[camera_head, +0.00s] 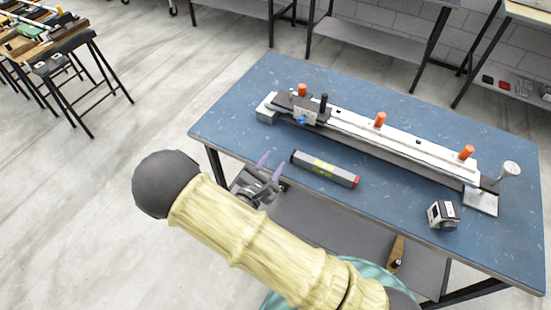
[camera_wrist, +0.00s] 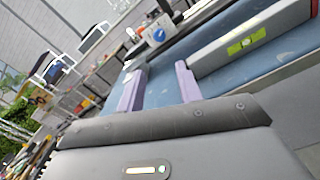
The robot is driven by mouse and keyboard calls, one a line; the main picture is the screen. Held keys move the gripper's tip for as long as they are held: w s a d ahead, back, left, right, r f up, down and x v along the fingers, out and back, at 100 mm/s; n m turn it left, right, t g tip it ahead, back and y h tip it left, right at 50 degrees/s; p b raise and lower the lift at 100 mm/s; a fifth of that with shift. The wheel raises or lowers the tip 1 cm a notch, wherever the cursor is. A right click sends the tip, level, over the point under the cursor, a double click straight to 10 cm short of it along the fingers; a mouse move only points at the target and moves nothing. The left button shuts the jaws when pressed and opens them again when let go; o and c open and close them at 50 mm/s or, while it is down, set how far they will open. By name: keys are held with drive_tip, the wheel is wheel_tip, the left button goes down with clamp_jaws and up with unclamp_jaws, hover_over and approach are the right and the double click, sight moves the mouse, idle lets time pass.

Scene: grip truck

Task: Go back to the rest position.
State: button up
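My gripper (camera_head: 262,170) is at the front edge of the blue table (camera_head: 225,115), left of a grey bar with a yellow-green label (camera_head: 325,168). Its two purple fingers also show in the wrist view (camera_wrist: 160,88); they are apart with nothing between them. The grey bar shows at the upper right of the wrist view (camera_wrist: 250,38), to the side of the fingers and apart from them. My arm in its pale yellow cover crosses the lower middle of the head view.
A long white rail (camera_head: 350,128) with orange knobs lies along the back of the table. A small white-and-black box (camera_head: 443,214) stands at the right front. A lower shelf (camera_head: 325,222) is under the table. Open floor (camera_head: 90,190) is at left.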

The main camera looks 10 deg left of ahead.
idle(0.4)
drive_tip(key=s+d+r+m+g+h+p, duration=0.1)
drive_tip(key=s+d+r+m+g, duration=0.1)
drive_tip(key=d+m+g, duration=0.4)
drive_tip(key=s+d+r+m+g+h+p, duration=0.1)
drive_tip(key=s+d+r+m+g+h, duration=0.2)
drive_tip(key=d, duration=0.5)
drive_tip(key=s+d+r+m+g+p, duration=0.1)
drive_tip(key=s+d+r+m+g, duration=0.1)
drive_tip(key=d+m+g, duration=0.4)
drive_tip(key=s+d+r+m+y+p, duration=0.3)
drive_tip(key=d+r+m+y, duration=0.1)
drive_tip(key=r+m+y, duration=0.6)
drive_tip(key=shift+d+r+m+t+p, duration=0.15)
drive_tip(key=shift+r+m+t+p, duration=0.2)
drive_tip(key=shift+r+m, duration=0.75)
